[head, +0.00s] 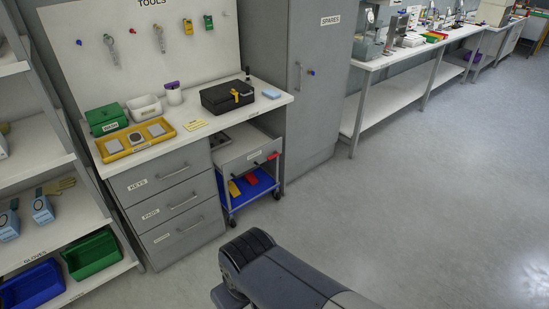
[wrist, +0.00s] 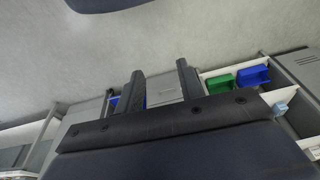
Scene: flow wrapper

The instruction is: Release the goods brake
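A small grey cart (head: 249,151) stands under the right end of the workbench, on casters, with a small front label I cannot read surely. A dark bar with knobs runs along its front. Its lower blue tray (head: 262,190) holds a yellow piece (head: 234,188) and a red piece (head: 252,179). I cannot tell which part is the goods brake. My gripper (wrist: 162,84) is open and empty in the wrist view, its two dark fingers apart, with grey drawers behind the gap. It is well away from the cart. The head view shows my arm, but no fingers.
Drawers (head: 168,207) stand left of the cart. The workbench (head: 196,118) carries a yellow tray (head: 136,140), a green box (head: 106,119) and a black case (head: 228,96). A tall cabinet (head: 314,80) stands right of it. Shelves are at the left. The floor (head: 420,200) is clear.

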